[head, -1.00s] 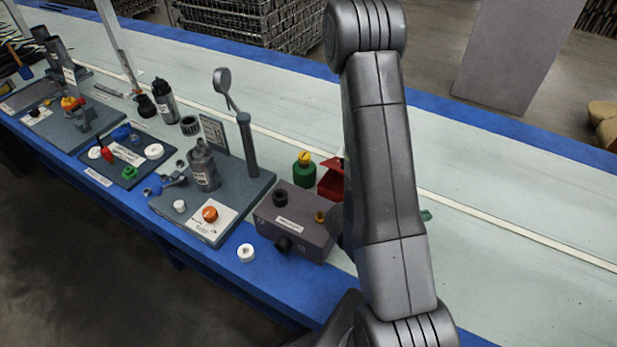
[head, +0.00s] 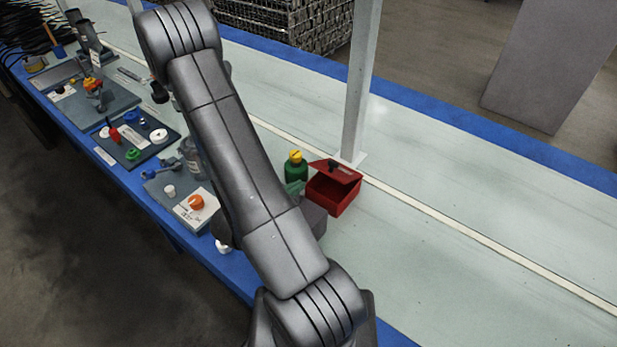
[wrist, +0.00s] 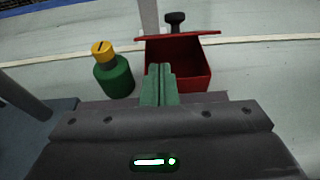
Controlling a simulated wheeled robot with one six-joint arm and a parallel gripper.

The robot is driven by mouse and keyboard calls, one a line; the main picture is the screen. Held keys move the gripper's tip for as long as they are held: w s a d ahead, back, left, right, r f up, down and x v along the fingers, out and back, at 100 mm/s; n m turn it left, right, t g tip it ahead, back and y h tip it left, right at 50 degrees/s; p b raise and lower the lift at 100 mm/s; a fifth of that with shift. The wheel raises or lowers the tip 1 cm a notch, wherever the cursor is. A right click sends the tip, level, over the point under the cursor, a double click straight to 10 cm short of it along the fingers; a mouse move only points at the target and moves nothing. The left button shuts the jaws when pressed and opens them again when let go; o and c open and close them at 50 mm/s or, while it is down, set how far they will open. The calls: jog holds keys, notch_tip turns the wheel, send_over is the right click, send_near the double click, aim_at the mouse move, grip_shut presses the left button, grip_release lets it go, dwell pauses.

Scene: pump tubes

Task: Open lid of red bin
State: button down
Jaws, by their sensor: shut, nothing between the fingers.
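The red bin (head: 336,197) stands on the bench beside a green bottle with a yellow cap (head: 295,165). Its lid (head: 334,170) is tilted up, with a dark gap between lid and bin, and carries a black knob. In the wrist view the bin (wrist: 190,75) is straight ahead, its lid (wrist: 195,36) seen almost edge-on with the knob (wrist: 175,20) behind. My gripper (wrist: 158,70) has its green fingers together, in front of the bin's left part; I cannot tell whether they touch it. In the head view my gripper (head: 295,188) shows just left of the bin.
A grey post (head: 360,90) rises close behind the bin. Boards with small parts, including an orange knob (head: 196,202), lie to the left. The bench right of the bin is clear.

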jog(key=shift+w+d+f, duration=0.25)
jog(key=shift+w+f, duration=0.05)
jog(key=shift+w, duration=0.4)
jog(key=shift+x, duration=2.7)
jog(key=shift+r, duration=0.1)
jog(key=w+d+r+g+y+p, duration=0.1)
jog(key=r+p, duration=0.1)
jog(key=p, duration=0.1)
jog(key=w+d+r+g+y+p, duration=0.1)
jog(key=w+r+g+p, duration=0.1)
jog(key=r+p, duration=0.1)
jog(key=w+d+r+g+y+p, duration=0.1)
jog(key=r+g+p, duration=0.1)
jog(key=p, duration=0.2)
jog(key=shift+w+d+r+y+p, duration=0.1)
jog(key=shift+w+r+y+p, duration=0.1)
jog(key=shift+r+y+p, duration=0.15)
jog(key=shift+w+d+r+g+y+p, duration=0.3)
jog(key=shift+w+d+g+p, duration=0.15)
jog(key=shift+w+p, duration=0.3)
jog(key=shift+w+d+r+g+y+p, duration=0.15)
jog(key=shift+w+d+g+y+p, duration=0.35)
jog(key=shift+p, duration=0.35)
jog(key=shift+w+d+r+g+y+p, duration=0.15)
jog(key=shift+w+d+r+g+p, duration=0.15)
jog(key=shift+w+p, duration=0.45)
jog(key=shift+d, duration=0.15)
